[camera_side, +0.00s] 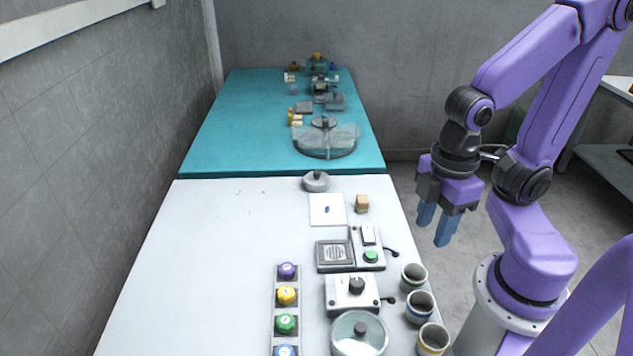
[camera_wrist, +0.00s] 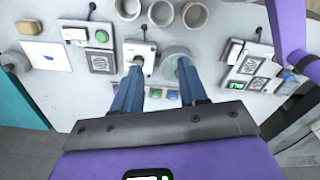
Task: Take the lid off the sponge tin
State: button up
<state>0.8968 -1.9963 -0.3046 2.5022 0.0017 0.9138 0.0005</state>
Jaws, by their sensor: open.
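The likely sponge tin (camera_side: 359,340) is a round pale grey-green tin at the bottom of the side view. Its lid (camera_side: 372,344) is on and has a dark grey knob (camera_side: 360,328). In the wrist view the tin (camera_wrist: 171,68) shows partly behind one finger. My gripper (camera_side: 435,226) is open and empty, with blue fingers pointing down. The fingers also show in the wrist view (camera_wrist: 160,78). The tin's inside is hidden.
Three cups (camera_side: 419,306) line the table's right edge near the tin. A knob box (camera_side: 350,292) and a strip of coloured knobs (camera_side: 286,300) stand close by. A smaller grey knobbed round (camera_side: 316,182) sits farther back. The table's left side is clear.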

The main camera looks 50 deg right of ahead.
dwell(0.3)
jog(key=shift+o, duration=1.2)
jog(key=shift+w, duration=0.1)
